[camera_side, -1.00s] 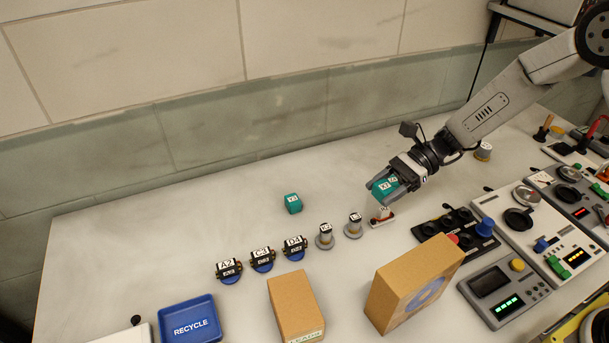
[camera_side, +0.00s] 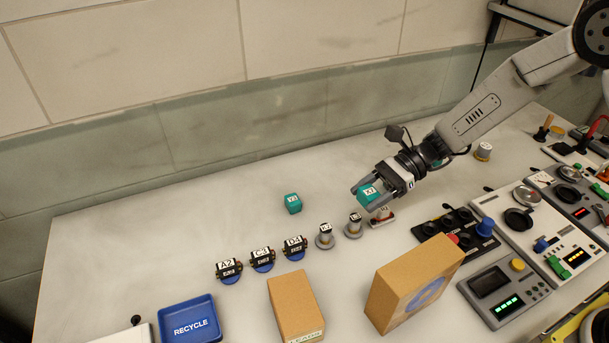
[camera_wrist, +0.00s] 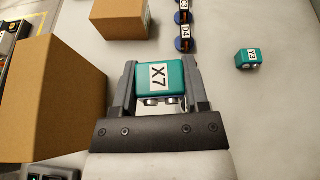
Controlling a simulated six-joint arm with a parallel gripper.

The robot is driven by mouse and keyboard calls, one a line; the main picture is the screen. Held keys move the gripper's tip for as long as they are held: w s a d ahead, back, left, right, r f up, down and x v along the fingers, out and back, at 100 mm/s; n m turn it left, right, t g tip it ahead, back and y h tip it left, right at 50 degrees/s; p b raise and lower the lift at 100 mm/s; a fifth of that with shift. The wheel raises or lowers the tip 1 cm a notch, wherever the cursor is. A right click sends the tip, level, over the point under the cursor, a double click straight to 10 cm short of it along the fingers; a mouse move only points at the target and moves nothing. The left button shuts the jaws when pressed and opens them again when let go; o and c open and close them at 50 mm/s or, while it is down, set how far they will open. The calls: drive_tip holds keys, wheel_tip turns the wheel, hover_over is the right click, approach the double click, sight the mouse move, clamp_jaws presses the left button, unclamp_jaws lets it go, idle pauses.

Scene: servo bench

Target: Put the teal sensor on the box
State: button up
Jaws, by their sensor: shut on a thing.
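My gripper (camera_side: 365,193) is shut on a teal sensor labelled X7 (camera_side: 369,193), held above the bench. In the wrist view the X7 sensor (camera_wrist: 160,80) sits between the two fingers (camera_wrist: 160,88). A second teal sensor, labelled Y3 in the wrist view (camera_wrist: 249,58), rests on the bench; it also shows in the side view (camera_side: 293,203). Two cardboard boxes stand on the bench: a larger one (camera_side: 402,290) with a blue mark on its side, and a smaller one (camera_side: 292,306). The larger box (camera_wrist: 50,95) is left of my gripper in the wrist view; the smaller (camera_wrist: 122,20) is beyond it.
A blue RECYCLE tray (camera_side: 187,337) is at the front left. Black-labelled parts (camera_side: 262,259) and grey posts (camera_side: 325,238) form a row mid-bench. A red-and-white part (camera_side: 382,217) is below my gripper. Control panels (camera_side: 502,292) fill the right. The back left is clear.

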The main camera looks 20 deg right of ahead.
drive_tip(key=s+a+r, duration=0.2)
drive_tip(key=s+a, duration=0.2)
drive_tip(key=a, duration=0.7)
drive_tip(key=t, duration=0.1)
hover_over(295, 300)
drive_tip(key=shift+r+m, duration=0.15)
drive_tip(key=shift+m, duration=0.25)
drive_tip(key=shift+f, duration=2.25)
drive_tip(key=shift+f, duration=1.75)
drive_tip(key=shift+f, duration=0.15)
